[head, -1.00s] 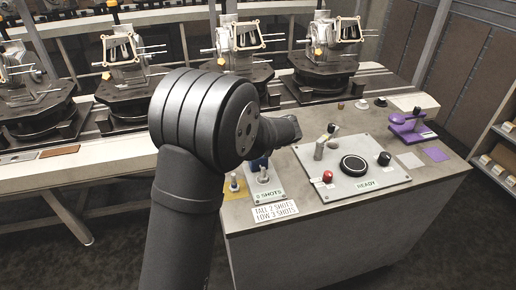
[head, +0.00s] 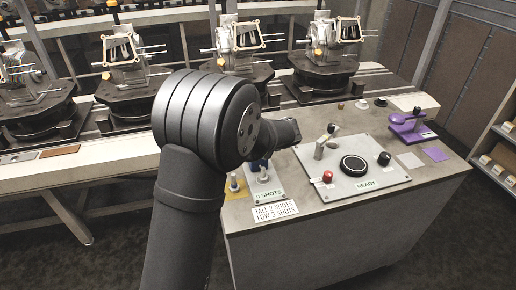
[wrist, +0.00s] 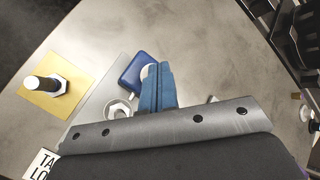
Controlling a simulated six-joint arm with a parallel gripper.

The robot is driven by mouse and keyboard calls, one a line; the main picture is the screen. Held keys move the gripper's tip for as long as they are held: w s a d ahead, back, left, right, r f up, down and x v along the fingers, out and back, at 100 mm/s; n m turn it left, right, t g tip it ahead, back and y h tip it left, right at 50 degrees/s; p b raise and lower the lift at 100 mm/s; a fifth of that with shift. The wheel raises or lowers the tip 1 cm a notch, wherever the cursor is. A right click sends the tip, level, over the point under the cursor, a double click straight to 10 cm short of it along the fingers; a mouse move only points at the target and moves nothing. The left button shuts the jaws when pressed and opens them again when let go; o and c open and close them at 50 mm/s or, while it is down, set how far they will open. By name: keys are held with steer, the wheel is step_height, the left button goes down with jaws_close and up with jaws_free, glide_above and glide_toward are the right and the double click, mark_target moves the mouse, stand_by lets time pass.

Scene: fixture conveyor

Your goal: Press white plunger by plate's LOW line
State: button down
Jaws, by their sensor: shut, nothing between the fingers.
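My gripper (wrist: 158,88) has blue fingers, closed together with nothing held. In the wrist view they are over a blue block (wrist: 135,72). A round white plunger top (wrist: 147,72) shows just left of the fingers, partly hidden by them; I cannot tell whether they touch it. The sign plate (head: 275,210) reads "TALL 2 SHOTS" and "LOW 3 SHOTS". Behind it is a small plate with a "SHOTS" label (head: 269,195); its digit is too small to read surely. In the head view my arm hides the gripper.
A control panel (head: 340,190) holds a red button, a large black button, a knob, a lever and a "READY" label. A purple clamp (head: 408,122) stands at the right. Conveyor fixtures (head: 232,90) line the back.

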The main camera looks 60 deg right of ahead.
steer(key=shift+f, duration=0.2)
stand_by(0.3)
steer(key=shift+r, duration=1.05)
steer(key=shift+r, duration=2.5)
stand_by(0.4)
step_height(320, 180, up, 4)
steer(key=shift+f, duration=0.1)
steer(key=shift+f, duration=0.15)
